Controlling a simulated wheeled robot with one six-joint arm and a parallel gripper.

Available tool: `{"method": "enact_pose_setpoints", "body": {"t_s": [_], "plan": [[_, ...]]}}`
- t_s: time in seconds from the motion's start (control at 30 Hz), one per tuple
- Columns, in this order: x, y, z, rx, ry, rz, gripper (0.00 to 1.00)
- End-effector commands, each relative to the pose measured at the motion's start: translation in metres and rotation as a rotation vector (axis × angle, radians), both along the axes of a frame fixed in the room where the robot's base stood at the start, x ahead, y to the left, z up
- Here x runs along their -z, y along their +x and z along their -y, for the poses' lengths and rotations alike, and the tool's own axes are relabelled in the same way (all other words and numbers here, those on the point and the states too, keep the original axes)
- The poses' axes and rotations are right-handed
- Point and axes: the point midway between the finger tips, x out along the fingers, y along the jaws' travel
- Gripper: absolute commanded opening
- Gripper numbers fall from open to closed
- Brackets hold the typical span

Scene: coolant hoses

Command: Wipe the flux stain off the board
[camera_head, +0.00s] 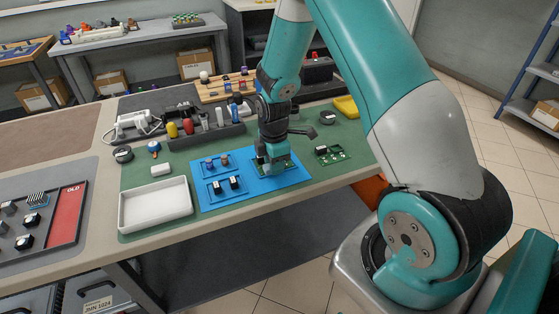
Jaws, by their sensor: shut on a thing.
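A green circuit board (289,161) lies on the right part of a blue mat (245,199). My gripper (270,166) points down right over the board and covers much of it. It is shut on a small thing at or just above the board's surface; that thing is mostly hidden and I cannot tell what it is. I cannot make out a flux stain on the part of the board that shows. A second green board (333,157) with dark and light parts lies to the right of the mat.
An empty white tray (155,205) and a small white block (161,169) lie further left. A tool rack (207,130) stands behind. A yellow tray (346,106) is at back right.

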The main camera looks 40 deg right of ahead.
Motion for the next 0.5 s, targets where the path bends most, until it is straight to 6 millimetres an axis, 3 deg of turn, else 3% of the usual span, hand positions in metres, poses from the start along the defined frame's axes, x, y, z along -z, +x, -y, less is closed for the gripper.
{"method": "enact_pose_setpoints", "body": {"t_s": [0.17, 0.5], "plan": [[0.001, 0.0, -0.004, -0.003, 0.004, -0.001, 0.11], [0.001, -0.004, 0.012, 0.002, 0.001, -0.003, 0.11]]}}
